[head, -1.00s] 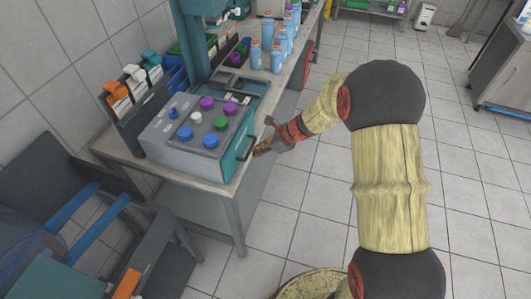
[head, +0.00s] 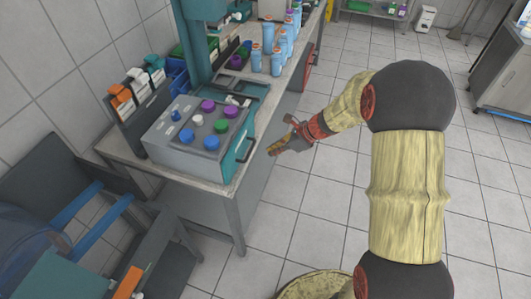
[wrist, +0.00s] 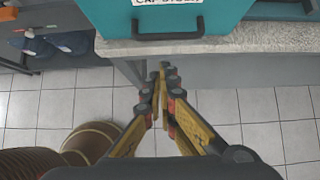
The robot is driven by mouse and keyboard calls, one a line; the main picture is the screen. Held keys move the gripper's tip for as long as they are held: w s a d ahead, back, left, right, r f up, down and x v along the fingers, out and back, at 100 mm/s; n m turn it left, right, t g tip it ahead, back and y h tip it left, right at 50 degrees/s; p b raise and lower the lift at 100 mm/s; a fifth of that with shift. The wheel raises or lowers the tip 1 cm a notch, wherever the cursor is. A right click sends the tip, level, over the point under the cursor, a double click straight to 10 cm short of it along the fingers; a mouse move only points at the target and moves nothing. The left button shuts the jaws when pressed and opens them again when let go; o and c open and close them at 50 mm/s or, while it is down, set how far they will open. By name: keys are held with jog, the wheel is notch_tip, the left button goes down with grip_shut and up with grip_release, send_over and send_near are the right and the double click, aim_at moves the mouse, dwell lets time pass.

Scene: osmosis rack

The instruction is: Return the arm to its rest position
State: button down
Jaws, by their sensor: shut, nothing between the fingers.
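My gripper (head: 275,150) is out over the floor, just right of the bench edge, at the end of my wood-textured arm in the head view. In the wrist view my gripper (wrist: 160,75) has its fingers together and empty, pointing toward the bench front. The grey box with coloured knobs (head: 185,152) sits on the bench. Its teal front with a black handle (head: 245,148) is to the left of my gripper, apart from it. The handle also shows in the wrist view (wrist: 168,36).
The bench (head: 222,190) holds blue bottles (head: 277,62) and a rack of white boxes with orange and teal tops (head: 140,95). Tiled floor (head: 320,215) is clear to the right. A cabinet (head: 505,85) stands at far right.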

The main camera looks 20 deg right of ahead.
jog(key=p+v, duration=0.1)
jog(key=v, duration=0.4)
jog(key=shift+s+d+r, duration=0.15)
jog(key=shift+d, duration=0.05)
jog(key=s+r+n+g+h, duration=0.2)
jog(key=s+n+g, duration=0.1)
jog(key=s+n, duration=1)
jog(key=s+a+r+n+t+h, duration=0.2)
jog(key=s+r+n, duration=0.4)
jog(key=r, duration=0.3)
jog(key=s+a+r+n+t+h, duration=0.1)
jog(key=s+r+n+t+h, duration=0.1)
jog(key=s+r+n, duration=0.3)
jog(key=s+r, duration=0.4)
jog(key=r, duration=0.1)
jog(key=shift+a+n, duration=0.4)
